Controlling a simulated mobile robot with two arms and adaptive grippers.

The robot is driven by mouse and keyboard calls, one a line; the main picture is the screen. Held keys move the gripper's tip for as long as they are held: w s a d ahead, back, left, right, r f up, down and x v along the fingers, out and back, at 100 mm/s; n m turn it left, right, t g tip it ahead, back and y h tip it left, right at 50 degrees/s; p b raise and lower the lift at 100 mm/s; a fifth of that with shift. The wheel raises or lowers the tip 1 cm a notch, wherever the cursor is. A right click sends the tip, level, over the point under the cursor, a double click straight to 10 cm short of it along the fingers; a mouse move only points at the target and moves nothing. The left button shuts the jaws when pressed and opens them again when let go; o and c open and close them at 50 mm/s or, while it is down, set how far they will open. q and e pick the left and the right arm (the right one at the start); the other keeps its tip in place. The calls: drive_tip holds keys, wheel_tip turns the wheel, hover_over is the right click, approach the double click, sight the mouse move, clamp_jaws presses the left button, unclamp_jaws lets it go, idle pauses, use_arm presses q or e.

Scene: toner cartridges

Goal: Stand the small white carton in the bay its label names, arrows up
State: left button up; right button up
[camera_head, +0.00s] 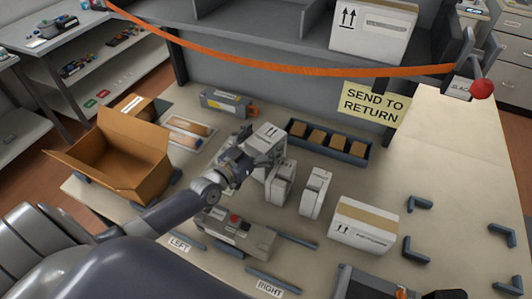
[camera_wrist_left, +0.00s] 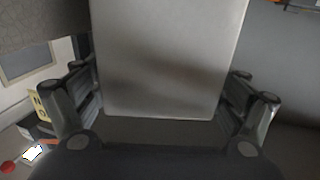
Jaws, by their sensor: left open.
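My left gripper (camera_head: 258,148) is open, with its fingers on either side of a small white carton (camera_head: 270,134). In the left wrist view the carton's pale blank face (camera_wrist_left: 170,60) fills the space between the fingers; I cannot tell whether they touch it. An arrow mark shows on its upper face in the head view. Two more small white cartons (camera_head: 281,186) (camera_head: 316,192) stand just to the right. Floor labels LEFT (camera_head: 179,244) and RIGHT (camera_head: 269,288) lie near the front edge, beside dark rails. The held-between carton's label is too small to read. My right gripper is not seen.
An open cardboard box (camera_head: 125,160) stands at the left. A grey cartridge (camera_head: 236,232) lies in front. A dark tray of brown blocks (camera_head: 330,140) is behind. A larger white carton (camera_head: 362,226) and corner brackets (camera_head: 415,250) are at right. An orange strap (camera_head: 290,70) crosses above.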

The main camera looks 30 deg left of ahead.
use_arm(q)
drive_tip(key=shift+w+d, duration=0.15)
drive_tip(key=shift+w, duration=0.45)
drive_tip(key=c, duration=2.1)
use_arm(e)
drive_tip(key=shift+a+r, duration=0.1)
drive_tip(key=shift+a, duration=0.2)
use_arm(q)
drive_tip(key=shift+o, duration=0.2)
drive_tip(key=shift+r, duration=0.1)
